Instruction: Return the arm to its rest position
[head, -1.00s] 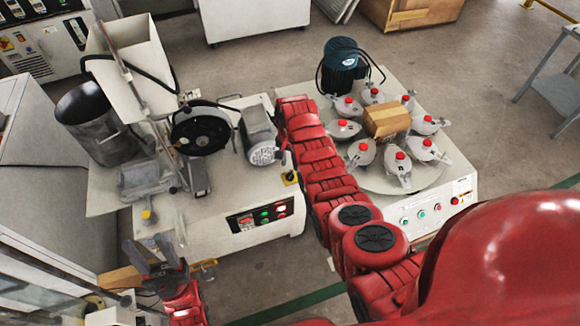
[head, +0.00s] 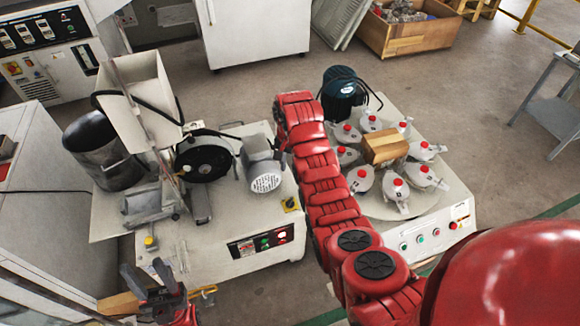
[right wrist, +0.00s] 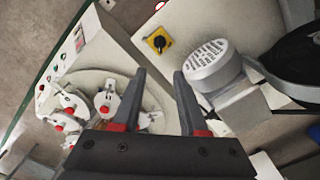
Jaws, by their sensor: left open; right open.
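My left gripper (head: 147,277) is at the lower left of the head view, open and empty, in front of the left machine. My red right arm (head: 325,190) reaches forward between the two machines. Its gripper is mostly hidden behind the wrist in the head view, near the grey motor (head: 262,165). In the right wrist view my right gripper (right wrist: 158,90) has its two dark fingers apart with nothing between them. The motor (right wrist: 213,68) shows to the right of the fingers.
The left machine (head: 215,235) carries a metal cylinder (head: 103,150) and a white hopper (head: 142,95). The right machine (head: 440,225) has a round table with several red-capped jars and a brown block (head: 385,148). A grey side table (head: 550,115) stands at right. Floor between is open.

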